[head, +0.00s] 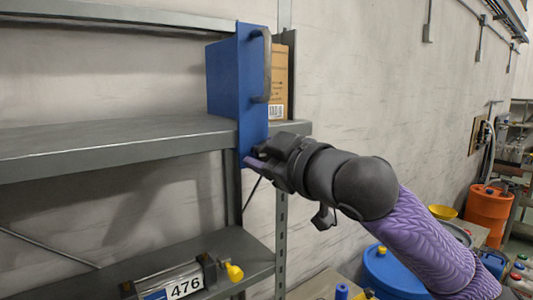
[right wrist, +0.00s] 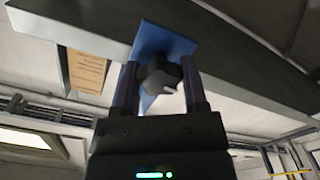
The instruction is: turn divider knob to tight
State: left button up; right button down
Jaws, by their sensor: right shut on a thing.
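The blue divider (head: 252,85) stands upright at the end of the upper grey shelf, with a dark handle (head: 267,60) on its front edge. My right gripper (head: 257,157) is at the divider's lower end, just below the shelf's front edge. In the right wrist view the divider (right wrist: 163,40) shows past the shelf edge, and a black lobed knob (right wrist: 160,76) sits between the two fingers of my right gripper (right wrist: 160,88), which is shut on it. The knob is hidden in the head view. I see no marking of its setting. My left gripper is not in view.
A cardboard box (head: 278,82) stands behind the divider. The upper shelf (head: 100,137) is bare left of it. The lower shelf (head: 262,262) holds a cylinder device labelled 476 (head: 186,288) with a yellow knob. A blue drum (head: 390,272) and an orange drum (head: 488,212) stand right.

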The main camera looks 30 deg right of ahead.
jog(key=m, duration=0.4)
jog(key=shift+m, duration=0.3)
jog(key=m+p, duration=0.1)
jog(key=m, duration=0.3)
jog(key=shift+m, duration=0.3)
jog(key=m+p, duration=0.1)
jog(key=m, duration=0.2)
jog(key=shift+m+p, duration=0.3)
jog(key=shift+p, duration=0.05)
jog(key=shift+m+p, duration=0.9)
jog(key=shift+m, duration=0.9)
jog(key=shift+c, duration=0.6)
grip_release()
jog(key=shift+s, duration=0.1)
